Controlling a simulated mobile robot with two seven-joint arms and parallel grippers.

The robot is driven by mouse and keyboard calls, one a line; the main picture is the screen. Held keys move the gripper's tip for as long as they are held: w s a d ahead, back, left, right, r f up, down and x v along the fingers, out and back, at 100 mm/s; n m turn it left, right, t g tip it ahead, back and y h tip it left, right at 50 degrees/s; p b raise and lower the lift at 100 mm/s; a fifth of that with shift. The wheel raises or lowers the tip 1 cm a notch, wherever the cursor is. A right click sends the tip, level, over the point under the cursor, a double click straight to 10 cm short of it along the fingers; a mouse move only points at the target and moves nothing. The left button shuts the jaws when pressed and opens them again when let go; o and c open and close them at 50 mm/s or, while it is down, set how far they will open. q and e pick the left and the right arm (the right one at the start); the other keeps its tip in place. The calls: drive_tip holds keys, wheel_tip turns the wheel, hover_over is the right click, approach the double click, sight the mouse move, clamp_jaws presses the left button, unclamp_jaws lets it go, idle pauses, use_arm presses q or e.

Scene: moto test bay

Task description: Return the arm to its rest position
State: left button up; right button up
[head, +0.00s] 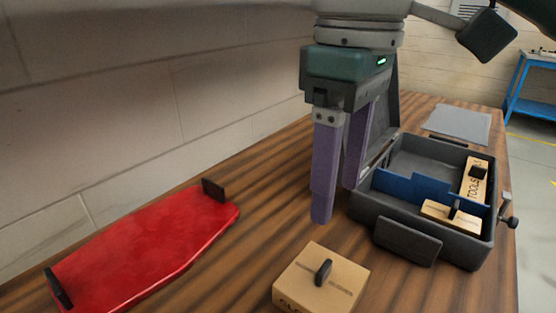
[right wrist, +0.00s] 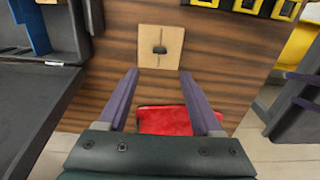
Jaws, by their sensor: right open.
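My right gripper (head: 336,205) hangs over the wooden table with its two purple fingers pointing down. It is open and holds nothing. In the right wrist view the fingers (right wrist: 158,85) are spread apart with bare table and part of the red mat between them in the picture. The gripper is left of the open grey case (head: 408,248) and behind the wooden box with a dark handle (head: 320,284) in the head view. That box also shows beyond the fingertips in the right wrist view (right wrist: 160,38). My left gripper is not in view.
The red mat (head: 150,250) with dark end handles lies at the left, near the wall. The case has a blue divider (head: 415,187) and wooden blocks inside, one marked TOOLS (head: 472,182). A grey sheet (head: 458,122) lies behind it. A blue stand (head: 530,85) is at far right.

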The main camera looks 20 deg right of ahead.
drive_tip(key=s+a+t+y+p, duration=0.2)
drive_tip(key=s+a+y+p, duration=0.3)
drive_tip(key=s+p, duration=0.4)
drive_tip(key=s+d+r+m+t+h+p, duration=0.2)
drive_tip(key=s+d+r+m+h+p, duration=0.35)
drive_tip(key=s+d+p, duration=0.35)
wheel_tip(320, 180, up, 37)
drive_tip(key=d+p, duration=0.1)
drive_tip(key=p, duration=3.5)
drive_tip(key=shift+y, duration=0.35)
drive_tip(key=shift+f, duration=0.1)
